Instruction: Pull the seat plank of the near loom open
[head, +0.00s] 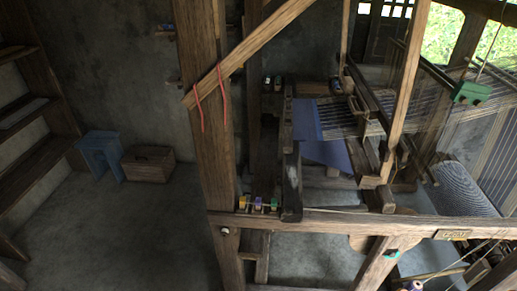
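The near loom is a large wooden frame with a thick upright post (206,110) and a long front beam (350,224) crossing the lower right. Blue cloth (306,121) and pale warp threads (345,122) are stretched behind the post. A dark, narrow plank (267,160) runs away from me between the post and the cloth. It may be the seat plank, but I cannot tell for certain, nor whether it is open or shut. The post and beam hide part of it. Neither of my grippers is in view.
A blue stool (101,153) and a wooden crate (148,164) stand by the back wall. Wooden stairs (30,110) rise at the left. The floor (130,230) at the left is clear.

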